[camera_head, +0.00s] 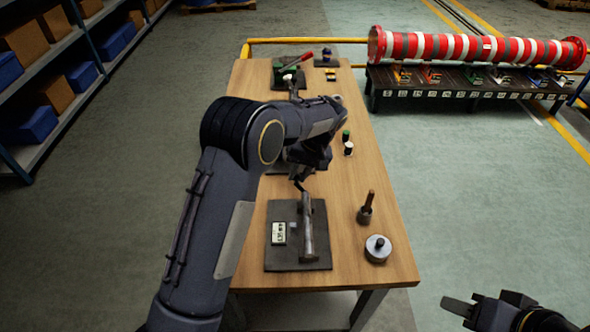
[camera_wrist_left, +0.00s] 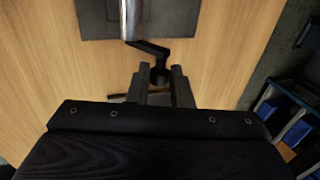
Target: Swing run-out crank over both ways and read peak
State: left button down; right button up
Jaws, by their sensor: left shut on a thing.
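The run-out rig lies on the near part of the table. It has a dark base plate (camera_head: 284,262), a bright metal shaft (camera_head: 308,235) and a small white readout (camera_head: 278,233) whose digits are too small to read surely. A black bent crank (camera_wrist_left: 148,47) comes off the shaft's far end; it also shows in the head view (camera_head: 299,187). My left gripper (camera_wrist_left: 159,78) is shut on the crank's handle, with one finger on each side of it. My left arm hides part of the table beyond. My right gripper (camera_head: 462,304) is off the table at bottom right, apart from everything.
A metal disc with a knob (camera_head: 377,249) and a wooden-handled tool (camera_head: 366,208) stand right of the plate. Small green-and-white bottles (camera_head: 347,143) stand farther back. A tool with a red handle (camera_head: 297,63) is at the far end. Shelves (camera_head: 45,100) stand at left.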

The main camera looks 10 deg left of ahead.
pick_arm(q)
jog(key=shift+w+d+r+g+y+p, duration=0.1)
jog(key=shift+w+d+g+y+p, duration=0.1)
jog(key=shift+d+y, duration=0.35)
jog(key=shift+w+d+r+g+y+p, duration=0.1)
jog(key=shift+d+g+y+p, duration=0.1)
jog(key=shift+y, duration=0.65)
jog(key=c, duration=1.3)
grip_release()
jog(key=shift+f, duration=0.1)
jog(key=b+v, duration=0.1)
jog(key=v, duration=0.7)
jog(key=shift+s+f, duration=0.1)
